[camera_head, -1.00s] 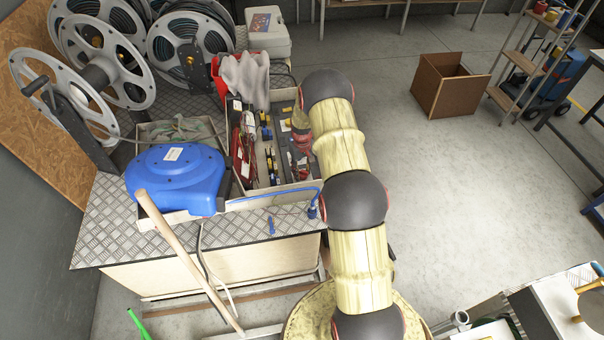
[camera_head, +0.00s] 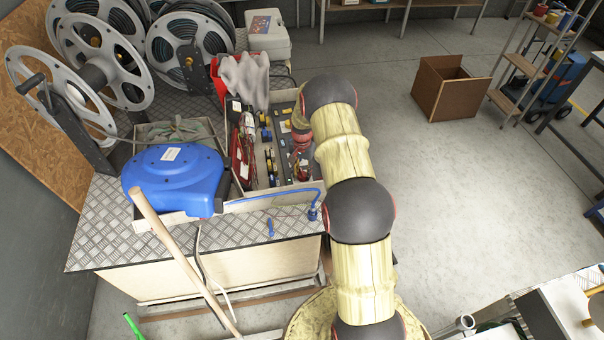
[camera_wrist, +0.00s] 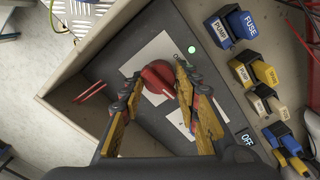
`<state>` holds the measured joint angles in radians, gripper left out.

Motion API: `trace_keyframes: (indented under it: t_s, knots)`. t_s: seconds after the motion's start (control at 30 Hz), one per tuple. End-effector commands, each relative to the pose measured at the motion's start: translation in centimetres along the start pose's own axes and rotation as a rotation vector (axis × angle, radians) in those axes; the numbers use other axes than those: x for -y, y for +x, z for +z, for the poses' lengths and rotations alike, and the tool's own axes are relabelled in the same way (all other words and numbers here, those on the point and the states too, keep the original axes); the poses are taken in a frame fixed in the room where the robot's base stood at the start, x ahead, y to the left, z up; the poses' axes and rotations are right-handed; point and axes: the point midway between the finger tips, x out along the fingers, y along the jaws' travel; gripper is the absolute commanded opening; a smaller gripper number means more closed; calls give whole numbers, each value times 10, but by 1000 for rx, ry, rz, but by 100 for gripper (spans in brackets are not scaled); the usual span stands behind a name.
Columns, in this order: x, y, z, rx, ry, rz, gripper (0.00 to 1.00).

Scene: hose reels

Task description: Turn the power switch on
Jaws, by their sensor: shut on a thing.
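A red rotary switch knob (camera_wrist: 158,82) sits on a dark grey panel (camera_wrist: 150,118) in the middle of the wrist view. My gripper (camera_wrist: 158,74) is shut on this knob, with one yellow-and-black finger on each side of it. A small green light (camera_wrist: 191,50) glows on the panel above and right of the knob. An "OFF" label (camera_wrist: 246,139) shows at the panel's lower right. In the head view the knob cannot be made out, as my arm covers part of the box.
Labelled blue and yellow blocks (camera_wrist: 245,25) stand right of the panel. A box wall (camera_wrist: 70,90) borders it on the left. A blue reel (camera_head: 172,180), a wooden handle (camera_head: 180,255) and large hose reels (camera_head: 190,45) stand left of my arm.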

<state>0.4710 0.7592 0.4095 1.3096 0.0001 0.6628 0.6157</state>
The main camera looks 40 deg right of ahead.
Motion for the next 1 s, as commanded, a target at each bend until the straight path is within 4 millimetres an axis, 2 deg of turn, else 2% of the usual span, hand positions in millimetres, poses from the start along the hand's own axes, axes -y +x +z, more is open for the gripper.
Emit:
trace_keyframes:
  t_s: [0.4,0.87,0.9,1.0]
  knots:
    - [-1,-1,-1,-1,153,0,7]
    - [-1,-1,-1,0,167,1,7]
    - [-1,0,-1,0,166,1,32]
    - [-1,0,-1,0,166,1,38]
